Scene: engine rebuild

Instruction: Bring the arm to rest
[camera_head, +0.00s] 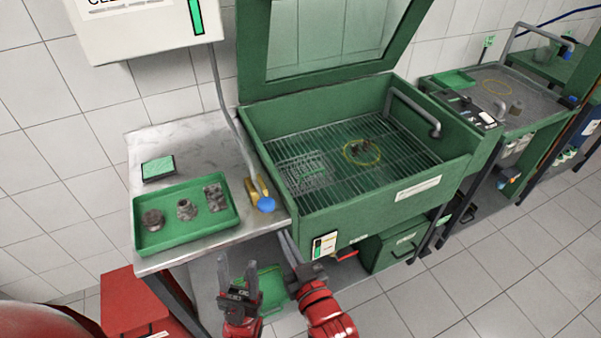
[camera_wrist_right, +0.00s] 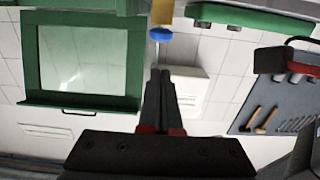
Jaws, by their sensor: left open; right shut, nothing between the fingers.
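My left gripper (camera_head: 238,264) is in the lower middle of the head view, in front of the bench. Its two fingers point up and stand apart with nothing between them. My right gripper (camera_head: 288,242) is just to its right, near the front right corner of the metal bench (camera_head: 255,222). Its fingers are together and empty. In the right wrist view the right gripper (camera_wrist_right: 160,78) also shows two dark fingers side by side, holding nothing. Whether either gripper touches the bench or wash cabinet cannot be told.
A green tray (camera_head: 158,240) with several metal parts lies on the bench. A yellow and blue nozzle (camera_head: 262,197) stands at its right edge. The open green wash cabinet (camera_head: 390,208) is right of the bench, with small parts on its grate. Tiled floor (camera_head: 480,285) is clear at the lower right.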

